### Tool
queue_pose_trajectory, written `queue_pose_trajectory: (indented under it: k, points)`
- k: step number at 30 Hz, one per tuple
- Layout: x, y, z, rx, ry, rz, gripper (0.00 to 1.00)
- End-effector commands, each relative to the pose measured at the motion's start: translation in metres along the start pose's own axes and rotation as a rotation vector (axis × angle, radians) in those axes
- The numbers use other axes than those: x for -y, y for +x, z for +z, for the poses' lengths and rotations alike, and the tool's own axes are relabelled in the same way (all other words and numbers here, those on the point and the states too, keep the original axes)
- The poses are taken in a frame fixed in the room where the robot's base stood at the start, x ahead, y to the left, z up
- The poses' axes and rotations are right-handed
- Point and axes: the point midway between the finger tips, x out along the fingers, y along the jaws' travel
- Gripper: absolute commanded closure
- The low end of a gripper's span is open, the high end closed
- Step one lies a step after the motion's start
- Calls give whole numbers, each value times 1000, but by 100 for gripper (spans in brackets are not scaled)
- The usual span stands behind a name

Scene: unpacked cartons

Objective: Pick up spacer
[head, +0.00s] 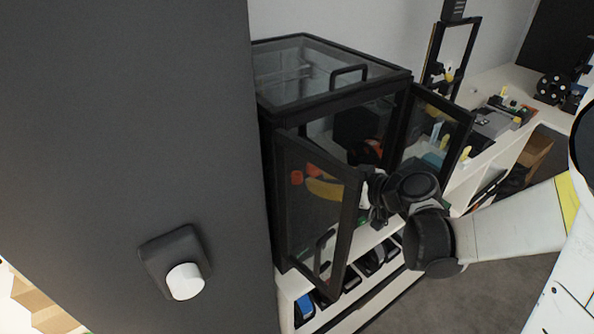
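I cannot pick out a spacer for certain in the head view. My gripper (372,205) is at the front opening of a black-framed glass enclosure (335,88), between its two open doors. Its fingers are small, dark and partly hidden behind my wrist, so I cannot tell whether they are open or shut or hold anything. Inside the enclosure, a dark machine with an orange round part (364,151) shows partly. Red and yellow shapes (322,186) show through the left door's glass.
The enclosure's left door (318,205) and right door (436,125) stand open on either side of my arm. A large dark panel (130,120) fills the left. A white bench (490,150) with small items runs right. Bins (352,277) sit below the enclosure.

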Motion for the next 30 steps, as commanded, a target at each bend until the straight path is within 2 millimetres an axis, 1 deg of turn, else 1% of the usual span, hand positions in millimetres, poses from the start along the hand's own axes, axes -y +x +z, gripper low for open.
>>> queue_pose_trajectory:
  k: [1, 3, 6, 11, 14, 18, 20, 22, 27, 28, 30]
  points:
    - [1, 11, 2, 0, -2, -3, 66]
    - [1, 22, 2, 2, -1, -2, 66]
    - [0, 33, 2, 2, -1, -1, 66]
    - [0, 42, 2, 2, 0, 0, 66]
    - [0, 54, 3, 2, 1, -1, 66]
    - [-1, 78, 5, 3, -1, -1, 66]
    - [-1, 85, 4, 3, 1, -1, 66]
    - [-1, 89, 3, 2, 1, -1, 66]
    - [-2, 89, 2, 3, 1, 1, 66]
    - [-2, 89, 2, 3, 1, 1, 70]
    - [-2, 89, 2, 3, 1, 1, 87]
